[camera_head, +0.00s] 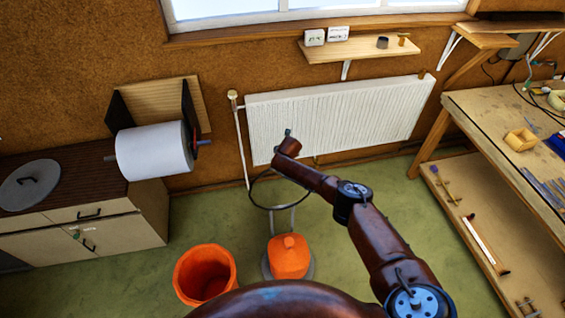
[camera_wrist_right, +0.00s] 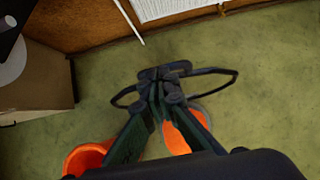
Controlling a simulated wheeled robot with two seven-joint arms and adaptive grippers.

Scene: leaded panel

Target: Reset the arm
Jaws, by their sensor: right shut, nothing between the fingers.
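My right arm comes in from the bottom right of the head view and reaches out over the floor. My right gripper (camera_head: 288,134) is at its far end, small and in front of the radiator. In the right wrist view the right gripper (camera_wrist_right: 164,76) has its dark fingers together, with nothing seen between them. My left gripper is not in view.
An orange machine (camera_head: 289,258) with a dark hoop (camera_head: 252,196) stands below the right arm, beside an orange bucket (camera_head: 202,275). A radiator (camera_head: 340,115) is behind. A cabinet (camera_head: 90,232) with a paper roll (camera_head: 152,152) is left; a workbench (camera_head: 478,110) is right.

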